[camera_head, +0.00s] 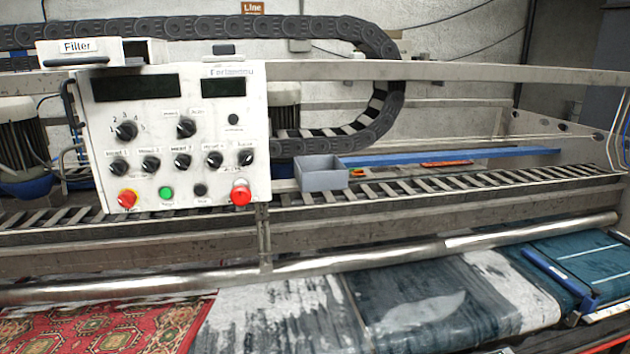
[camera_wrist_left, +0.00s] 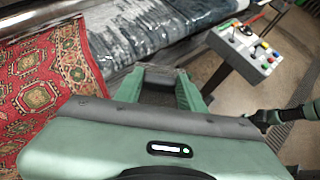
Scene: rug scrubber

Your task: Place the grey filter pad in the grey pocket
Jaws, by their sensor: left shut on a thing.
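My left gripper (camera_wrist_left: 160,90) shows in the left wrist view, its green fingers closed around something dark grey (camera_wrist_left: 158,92). It is mostly hidden, but its colour fits the grey filter pad. A grey open-topped box (camera_head: 322,178), which looks like the grey pocket, sits on the slatted rail right of the control panel in the head view. Its inside is only partly visible. Neither gripper shows in the head view. What looks like my right gripper (camera_wrist_left: 262,118) is at the right edge of the left wrist view, too small to read its state.
The white control panel (camera_head: 170,140) has knobs and red buttons. A white box labelled Filter (camera_head: 75,58) stands above it. A dark cable chain (camera_head: 372,38) loops behind. A metal roller (camera_head: 380,257) and rugs (camera_head: 100,325) lie in front. A button box (camera_wrist_left: 248,52) stands right.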

